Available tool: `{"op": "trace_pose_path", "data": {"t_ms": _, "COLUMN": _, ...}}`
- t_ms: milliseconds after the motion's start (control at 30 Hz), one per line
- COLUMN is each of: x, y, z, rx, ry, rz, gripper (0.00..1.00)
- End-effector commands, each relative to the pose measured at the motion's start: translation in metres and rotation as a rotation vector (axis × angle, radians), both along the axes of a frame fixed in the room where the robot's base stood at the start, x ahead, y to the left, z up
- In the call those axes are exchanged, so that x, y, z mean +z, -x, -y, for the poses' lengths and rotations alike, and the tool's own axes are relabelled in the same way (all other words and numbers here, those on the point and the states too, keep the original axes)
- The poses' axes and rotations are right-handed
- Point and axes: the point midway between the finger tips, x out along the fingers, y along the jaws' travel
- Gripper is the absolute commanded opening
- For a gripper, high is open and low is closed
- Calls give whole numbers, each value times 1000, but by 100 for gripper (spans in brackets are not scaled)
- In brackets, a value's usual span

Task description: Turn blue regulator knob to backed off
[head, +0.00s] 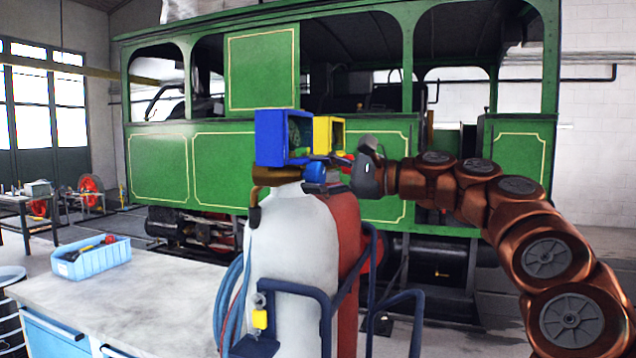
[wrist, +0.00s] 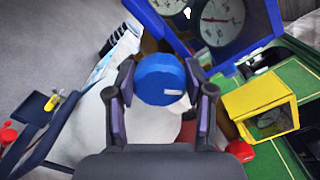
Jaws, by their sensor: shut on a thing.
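The blue regulator knob (wrist: 161,79) is round with a short white mark on its face, and sits between the two fingers of my gripper (wrist: 162,95) in the wrist view. The fingers are shut on it from both sides. In the head view the knob (head: 316,171) shows below the blue gauge box (head: 271,137), with my gripper (head: 335,172) reaching it from the right. The blue box with two round white dials (wrist: 222,20) is at the top of the wrist view. The dial readings are too small to tell.
A white cylinder (head: 295,235) and a red cylinder (head: 347,225) stand in a blue trolley (head: 290,285). A yellow box (head: 328,132) and a red knob (wrist: 242,151) are close by. A workbench (head: 150,300) with a blue bin (head: 92,262) is at left; a green tram (head: 160,165) stands behind.

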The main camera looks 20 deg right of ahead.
Motion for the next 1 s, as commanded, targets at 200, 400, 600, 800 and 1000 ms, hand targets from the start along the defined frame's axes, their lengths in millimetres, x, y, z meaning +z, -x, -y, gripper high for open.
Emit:
{"op": "trace_pose_path", "data": {"t_ms": 200, "x": -4, "y": 1, "z": -1, "rx": 4, "ry": 120, "rz": 166, "gripper": 18}}
{"op": "trace_pose_path", "data": {"t_ms": 400, "x": -4, "y": 1, "z": -1, "rx": 2, "ry": 230, "rz": 318, "gripper": 18}}
{"op": "trace_pose_path", "data": {"t_ms": 600, "x": -5, "y": 0, "z": -1, "rx": 2, "ry": 334, "rz": 458, "gripper": 18}}
{"op": "trace_pose_path", "data": {"t_ms": 800, "x": -5, "y": 0, "z": -2, "rx": 4, "ry": 415, "rz": 568, "gripper": 18}}
{"op": "trace_pose_path", "data": {"t_ms": 1000, "x": -4, "y": 0, "z": -1, "rx": 1, "ry": 467, "rz": 640, "gripper": 18}}
